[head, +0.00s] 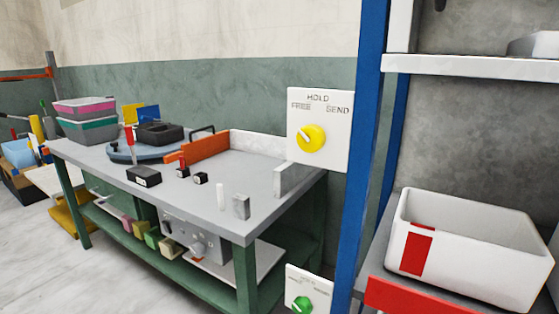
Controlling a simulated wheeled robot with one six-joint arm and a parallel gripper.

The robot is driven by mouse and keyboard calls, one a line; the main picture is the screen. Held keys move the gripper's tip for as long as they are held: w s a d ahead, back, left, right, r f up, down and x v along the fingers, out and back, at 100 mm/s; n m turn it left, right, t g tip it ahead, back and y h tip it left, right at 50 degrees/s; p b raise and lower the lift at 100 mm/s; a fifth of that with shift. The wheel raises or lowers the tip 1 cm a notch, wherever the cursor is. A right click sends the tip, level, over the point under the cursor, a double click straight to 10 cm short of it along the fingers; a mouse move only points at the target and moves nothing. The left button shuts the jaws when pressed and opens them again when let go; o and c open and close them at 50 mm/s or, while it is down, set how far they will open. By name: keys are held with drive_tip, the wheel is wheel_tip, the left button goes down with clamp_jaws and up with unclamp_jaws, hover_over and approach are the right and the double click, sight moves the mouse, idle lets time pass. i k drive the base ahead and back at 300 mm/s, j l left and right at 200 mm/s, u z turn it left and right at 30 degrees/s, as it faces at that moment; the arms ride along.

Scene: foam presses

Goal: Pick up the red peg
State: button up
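A small upright red piece (182,163), which looks like the red peg, stands in or on a small black block (183,173) on the grey workbench (205,198). Another red upright piece (129,134) with a paler lower part stands further left, near the blue round plate (118,152). At this size I cannot tell for certain which of the two is the peg. My gripper is not in view.
A black box (144,176), another small black block (200,178), a white post (221,195) and grey blocks share the bench. An orange board (205,148) stands behind. A blue post (358,150) and a shelf with a white bin (470,270) stand at right.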

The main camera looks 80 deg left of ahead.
sight(183, 165)
drive_tip(key=j+u, duration=0.1)
drive_tip(key=u, duration=0.4)
drive_tip(key=j+u, duration=0.15)
drive_tip(key=u, duration=0.35)
drive_tip(key=j+u, duration=0.1)
drive_tip(key=u, duration=0.4)
drive_tip(key=i+j+u, duration=0.25)
drive_tip(key=j, duration=0.2)
drive_tip(key=j+u, duration=0.2)
drive_tip(key=j, duration=0.25)
drive_tip(key=i+j+u, duration=0.25)
drive_tip(key=j, duration=0.15)
drive_tip(key=i+j+u, duration=0.25)
drive_tip(key=j, duration=0.15)
drive_tip(key=i+j, duration=0.25)
drive_tip(key=j, duration=0.15)
drive_tip(key=j+u, duration=0.15)
drive_tip(key=j, duration=0.6)
